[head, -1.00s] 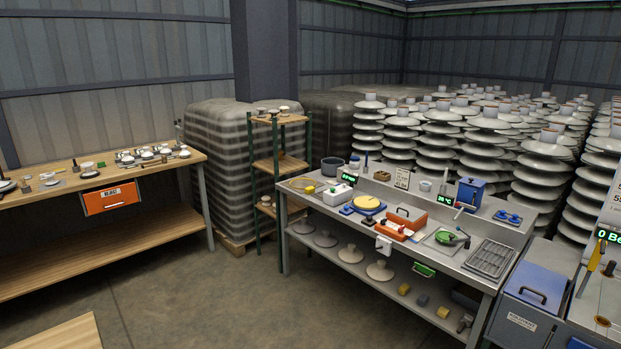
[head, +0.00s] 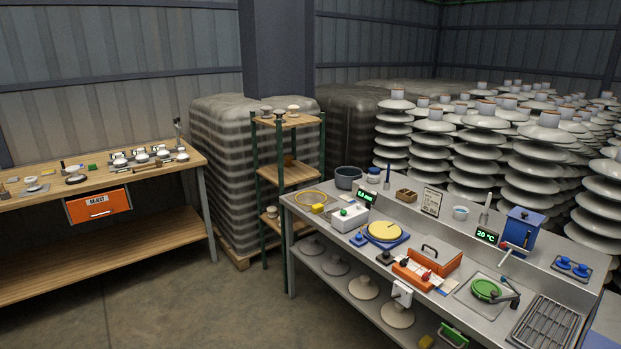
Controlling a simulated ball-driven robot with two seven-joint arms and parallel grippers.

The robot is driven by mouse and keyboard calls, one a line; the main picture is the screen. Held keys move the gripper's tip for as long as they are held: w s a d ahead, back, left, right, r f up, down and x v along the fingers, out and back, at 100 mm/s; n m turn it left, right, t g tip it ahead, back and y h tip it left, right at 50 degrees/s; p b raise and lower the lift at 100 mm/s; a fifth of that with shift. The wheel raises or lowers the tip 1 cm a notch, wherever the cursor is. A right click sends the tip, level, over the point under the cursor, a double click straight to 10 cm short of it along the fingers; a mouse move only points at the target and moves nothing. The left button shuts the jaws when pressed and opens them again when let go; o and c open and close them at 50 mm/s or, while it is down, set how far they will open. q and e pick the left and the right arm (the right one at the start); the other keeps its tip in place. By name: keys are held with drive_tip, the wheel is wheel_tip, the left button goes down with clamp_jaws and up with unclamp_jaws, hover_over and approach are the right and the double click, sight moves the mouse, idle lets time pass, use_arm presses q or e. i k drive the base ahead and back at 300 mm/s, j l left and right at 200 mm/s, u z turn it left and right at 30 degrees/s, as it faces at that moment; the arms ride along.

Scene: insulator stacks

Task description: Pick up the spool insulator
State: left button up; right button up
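I cannot single out the spool insulator with certainty at this distance. Several small white and brown insulator-like pieces (head: 293,109) stand on the top of the narrow shelf rack (head: 290,175). A small white piece (head: 272,212) sits on its lower shelf. More small white pieces with dark parts (head: 140,155) are grouped on the wooden bench (head: 45,205) at the left. Neither of my grippers shows in the head view.
The concrete floor (head: 190,300) between the benches is clear.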

sight(279, 114)
drive_tip(key=i+j+u, duration=0.1)
drive_tip(key=i+u, duration=1)
drive_tip(key=i+j, duration=0.1)
drive_tip(key=i, duration=0.55)
drive_tip(key=i+z, duration=0.1)
drive_tip(key=i, duration=0.5)
drive_tip(key=i+j+z, duration=0.1)
drive_tip(key=i+z, duration=0.25)
drive_tip(key=z, duration=0.15)
drive_tip(key=i+j+z, duration=0.25)
drive_tip(key=z, duration=0.2)
drive_tip(key=i+j+z, duration=0.35)
drive_tip(key=z, duration=0.15)
drive_tip(key=i+j+z, duration=0.15)
drive_tip(key=j+z, duration=0.35)
drive_tip(key=i+l, duration=0.05)
drive_tip(key=l, duration=0.05)
